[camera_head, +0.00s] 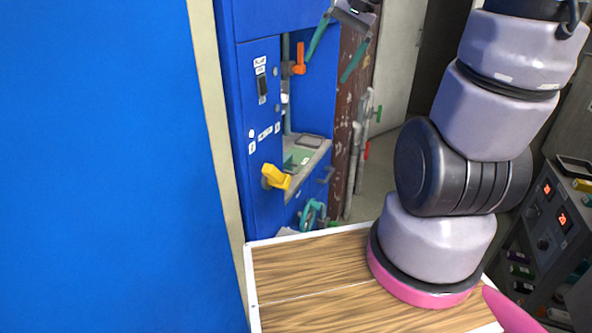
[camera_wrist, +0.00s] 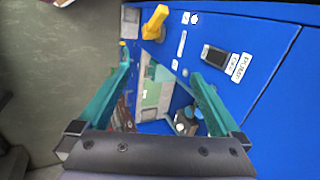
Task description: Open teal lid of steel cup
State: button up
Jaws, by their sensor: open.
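My gripper (camera_head: 326,69) hangs at the top of the head view, in front of the blue cabinet's open recess. Its two teal fingers are spread wide apart, with nothing held between them. In the wrist view my gripper (camera_wrist: 160,72) faces the recess, and a green panel shows between the fingers. In the head view a small dark teal piece (camera_head: 291,163) stands on the recess ledge beside the green panel (camera_head: 301,157). I cannot tell whether it is the lid. I cannot make out the steel cup clearly in either view.
The blue cabinet (camera_head: 262,140) has a yellow handle (camera_head: 277,177) low on its front and an orange handle (camera_head: 299,59) up in the recess. A teal valve (camera_head: 311,213) is below. A wood-topped surface (camera_head: 300,272) lies nearest. A panel with red displays (camera_head: 553,205) stands at right.

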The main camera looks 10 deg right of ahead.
jog(key=w+f+m+g+y, duration=0.2)
jog(key=w+f+m+y, duration=0.1)
jog(key=w+f, duration=0.55)
jog(key=m+t+y, duration=0.4)
jog(key=m+y, duration=0.4)
jog(key=m, duration=0.1)
send_near(298, 169)
jog(key=s+a+r, duration=0.2)
jog(key=r, duration=0.3)
jog(key=s+a+r, duration=0.2)
jog(key=r, duration=0.4)
notch_tip(298, 169, down, 13)
jog(key=d+m+t+h, duration=0.1)
jog(key=d+m+t, duration=0.2)
jog(key=m+t, duration=0.35)
jog(key=shift+m, duration=0.25)
jog(key=x, duration=1.1)
jog(key=shift+w+a+r, duration=0.1)
jog(key=shift+w+a, duration=0.05)
jog(key=shift+a, duration=0.05)
